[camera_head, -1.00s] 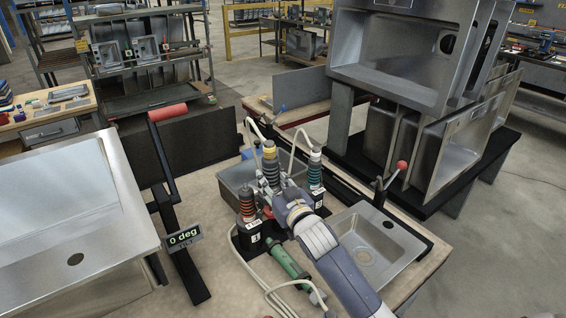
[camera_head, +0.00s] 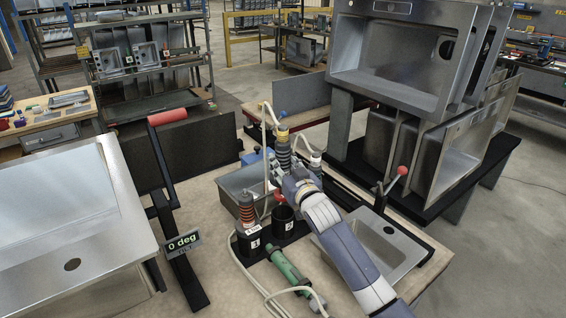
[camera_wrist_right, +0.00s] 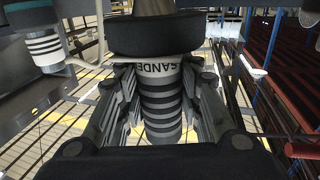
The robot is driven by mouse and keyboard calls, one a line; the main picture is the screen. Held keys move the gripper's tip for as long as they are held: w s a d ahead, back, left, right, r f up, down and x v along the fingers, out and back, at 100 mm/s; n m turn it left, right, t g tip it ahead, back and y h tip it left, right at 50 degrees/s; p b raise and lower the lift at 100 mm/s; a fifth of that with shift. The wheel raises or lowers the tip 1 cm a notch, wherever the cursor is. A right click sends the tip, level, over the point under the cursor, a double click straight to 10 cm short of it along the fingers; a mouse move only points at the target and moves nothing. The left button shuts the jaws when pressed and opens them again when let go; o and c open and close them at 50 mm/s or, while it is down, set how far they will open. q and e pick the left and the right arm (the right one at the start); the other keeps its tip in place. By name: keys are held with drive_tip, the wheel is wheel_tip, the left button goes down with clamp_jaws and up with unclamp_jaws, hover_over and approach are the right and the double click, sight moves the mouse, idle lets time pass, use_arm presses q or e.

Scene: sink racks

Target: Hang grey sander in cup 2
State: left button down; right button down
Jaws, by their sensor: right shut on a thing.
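The grey sander (camera_head: 283,151), with dark ridges and a yellow band at its top, is upright in my right gripper (camera_head: 280,172). In the right wrist view my right gripper (camera_wrist_right: 155,100) has a finger on each side of its ribbed body (camera_wrist_right: 162,108), where part of a "SANDE" label shows. An open black cup (camera_head: 284,221), seemingly empty, stands below and apart from the sander; its number cannot be read. Cup 3 (camera_head: 248,242) holds an orange-ringed tool (camera_head: 246,208). Another tool (camera_head: 315,160) stands behind my right arm, mostly hidden. My left gripper is out of view.
A green tool (camera_head: 287,268) lies on the bench in front of the cups, with pale hoses around it. A steel basin (camera_head: 238,178) is behind the cups, a sink (camera_head: 385,250) at right. A red-handled lever (camera_head: 168,117) stands at left.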

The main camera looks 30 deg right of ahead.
drive_tip(key=shift+f+b, duration=3.5)
drive_tip(key=shift+f, duration=2)
drive_tip(key=shift+p, duration=0.45)
drive_tip(key=shift+f, duration=0.1)
drive_tip(key=shift+f+b, duration=0.35)
drive_tip(key=shift+f, duration=0.2)
drive_tip(key=c, duration=1.1)
unclamp_jaws()
drive_tip(key=shift+s, duration=0.1)
drive_tip(key=shift+o, duration=0.2)
